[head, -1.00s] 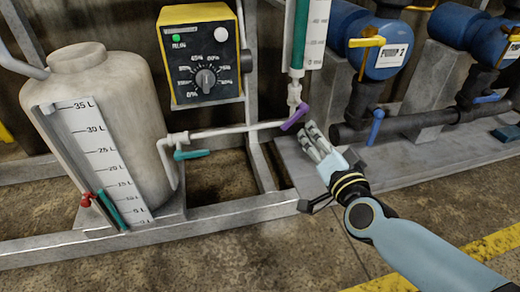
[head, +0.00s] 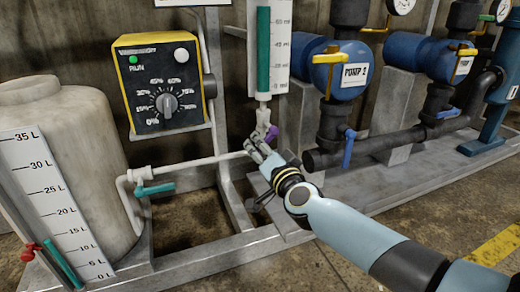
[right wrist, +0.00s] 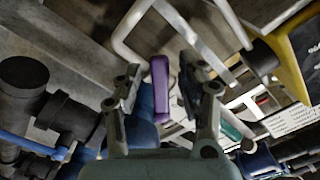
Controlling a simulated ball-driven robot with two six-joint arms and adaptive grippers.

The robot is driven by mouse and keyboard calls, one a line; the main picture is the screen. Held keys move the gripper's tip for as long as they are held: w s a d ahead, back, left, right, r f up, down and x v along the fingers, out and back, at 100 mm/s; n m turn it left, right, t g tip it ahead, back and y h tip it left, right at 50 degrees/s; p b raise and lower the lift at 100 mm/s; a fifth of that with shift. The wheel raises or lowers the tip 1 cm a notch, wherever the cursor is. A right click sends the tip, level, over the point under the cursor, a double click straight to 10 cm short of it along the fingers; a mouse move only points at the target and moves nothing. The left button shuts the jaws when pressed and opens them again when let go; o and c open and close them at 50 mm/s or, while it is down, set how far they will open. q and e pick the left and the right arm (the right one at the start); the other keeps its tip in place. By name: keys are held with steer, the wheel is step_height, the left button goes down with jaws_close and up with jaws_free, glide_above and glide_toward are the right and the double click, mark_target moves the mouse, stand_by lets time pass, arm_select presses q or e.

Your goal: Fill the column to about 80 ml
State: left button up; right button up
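The measuring column (head: 263,50) stands upright at the top middle of the head view, with green filling most of its visible length up to near the frame's top edge. Its white scale (head: 283,45) is beside it; the marks are too small to read surely. Below it is a purple valve handle (head: 272,133), partly hidden by my right gripper (head: 258,147). In the right wrist view the purple handle (right wrist: 160,88) lies between the fingers of my right gripper (right wrist: 160,85). The fingers are open, with gaps on both sides. My left gripper is not in view.
A white tank (head: 65,140) with a litre scale stands at left. A black and yellow control box (head: 160,85) with a lit green RUN lamp hangs behind. A teal-handled valve (head: 155,188) sits on the pipe. Blue pumps (head: 345,70) and dark pipes are at right.

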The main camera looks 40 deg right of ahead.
steer(key=shift+w+d, duration=0.1)
steer(key=shift+w, duration=0.3)
jaws_close()
steer(key=shift+f, duration=0.2)
stand_by(0.3)
